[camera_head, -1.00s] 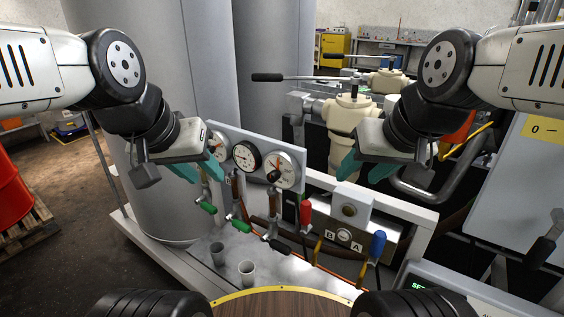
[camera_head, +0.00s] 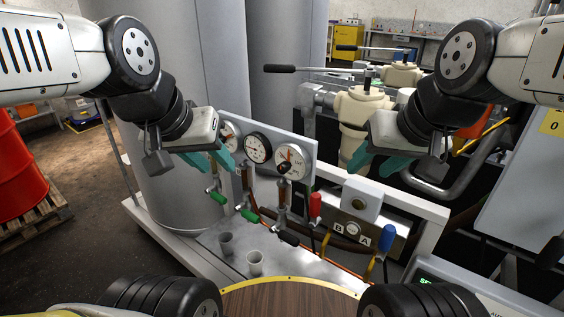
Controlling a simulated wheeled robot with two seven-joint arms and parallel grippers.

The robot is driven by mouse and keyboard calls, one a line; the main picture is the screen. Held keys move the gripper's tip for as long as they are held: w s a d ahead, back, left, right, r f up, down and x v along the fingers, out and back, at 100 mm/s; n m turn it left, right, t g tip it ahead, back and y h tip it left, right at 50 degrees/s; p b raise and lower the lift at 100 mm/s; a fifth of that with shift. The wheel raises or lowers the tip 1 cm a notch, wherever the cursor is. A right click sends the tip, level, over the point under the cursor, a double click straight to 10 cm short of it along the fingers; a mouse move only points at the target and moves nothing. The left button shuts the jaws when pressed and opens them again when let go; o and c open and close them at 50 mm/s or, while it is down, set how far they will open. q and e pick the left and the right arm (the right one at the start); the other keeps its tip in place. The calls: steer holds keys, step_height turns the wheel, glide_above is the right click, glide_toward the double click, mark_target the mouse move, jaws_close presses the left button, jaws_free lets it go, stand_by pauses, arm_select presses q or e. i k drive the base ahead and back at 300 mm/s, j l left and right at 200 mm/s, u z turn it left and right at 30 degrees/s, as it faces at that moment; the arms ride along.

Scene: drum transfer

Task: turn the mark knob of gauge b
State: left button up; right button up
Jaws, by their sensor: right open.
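A grey gauge panel (camera_head: 302,144) carries three round dials in a row. The left dial (camera_head: 229,133) is partly hidden by my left gripper. The middle dial (camera_head: 257,149) has a black rim. The right dial (camera_head: 293,161) has a red-orange pointer and a dark knob at its middle. The dial letters are too small for me to tell which is gauge b. My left gripper (camera_head: 211,162) has its teal fingers apart, in front of the panel's left end, with nothing seen between them. My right gripper (camera_head: 376,164) is open and empty, to the right of the panel.
A red handle (camera_head: 315,205) and a blue handle (camera_head: 387,238) stand to the right. Two small cups (camera_head: 255,263) stand on the grey deck. Large grey tanks (camera_head: 170,70) rise behind the panel.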

mark_target(284, 167)
steer(key=k+l+z, duration=0.15)
steer(key=z, duration=0.25)
steer(key=k+l+z, duration=0.15)
steer(key=z, duration=0.2)
steer(key=k+l+z, duration=0.15)
steer(key=l+z, duration=0.25)
steer(key=k+j+u, duration=0.1)
steer(key=u, duration=0.25)
steer(key=j+u, duration=0.35)
steer(key=k, duration=0.05)
